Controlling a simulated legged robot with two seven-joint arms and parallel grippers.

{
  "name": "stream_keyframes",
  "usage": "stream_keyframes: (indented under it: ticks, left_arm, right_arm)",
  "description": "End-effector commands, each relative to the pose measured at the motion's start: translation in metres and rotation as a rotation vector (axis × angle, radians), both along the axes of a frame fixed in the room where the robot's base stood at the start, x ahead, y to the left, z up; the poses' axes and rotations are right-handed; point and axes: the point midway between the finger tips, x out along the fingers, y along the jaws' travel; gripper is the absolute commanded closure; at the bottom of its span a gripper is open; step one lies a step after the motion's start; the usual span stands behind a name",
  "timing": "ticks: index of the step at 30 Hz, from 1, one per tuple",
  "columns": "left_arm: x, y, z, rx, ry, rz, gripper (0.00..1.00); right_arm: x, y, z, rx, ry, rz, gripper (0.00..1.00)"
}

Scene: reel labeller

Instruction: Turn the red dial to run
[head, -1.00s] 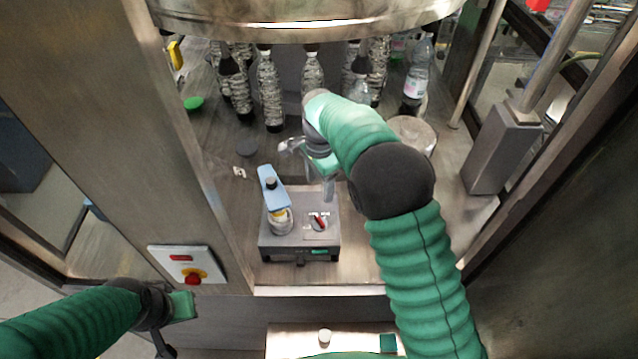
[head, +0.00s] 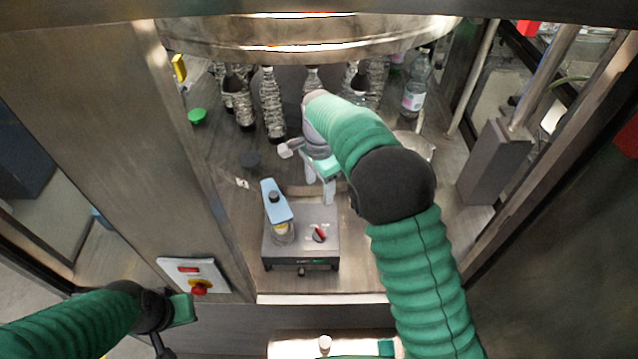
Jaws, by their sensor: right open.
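The red dial (head: 319,234) sits on the right part of the top of a small grey box (head: 301,253) inside the machine. Its labels are too small to read. A bottle with a blue top piece (head: 276,200) stands on the left of the same box.
A wall plate with a red button (head: 199,287) is on the left post. Several bottles (head: 271,105) stand at the back under a round metal drum (head: 310,38). A green cap (head: 197,116) lies at back left. The wooden floor left of the box is mostly clear.

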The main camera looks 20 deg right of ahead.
Motion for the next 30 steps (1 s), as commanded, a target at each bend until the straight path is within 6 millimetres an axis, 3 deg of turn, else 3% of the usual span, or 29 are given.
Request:
stream_keyframes:
  ticks: [7,11,18,24,30]
  left_arm:
    - [0.000,0.000,0.000,0.000,0.000,0.000,1.00]
    - [0.000,0.000,-0.011,0.000,0.000,0.000,1.00]
    - [0.000,0.000,-0.034,0.000,0.000,0.000,1.00]
    - [0.000,0.000,-0.036,0.000,0.000,0.000,1.00]
    - [0.000,0.000,-0.031,0.000,0.000,0.000,1.00]
  right_arm:
    - [0.000,0.000,0.002,0.000,-0.001,0.000,0.37]
    - [0.001,0.000,0.016,0.001,-0.005,0.000,0.37]
    - [0.001,0.000,0.082,0.000,-0.007,0.001,0.37]
    - [0.001,0.000,0.140,-0.001,-0.004,0.001,0.37]
    - [0.000,0.000,0.167,0.000,0.000,-0.001,0.37]
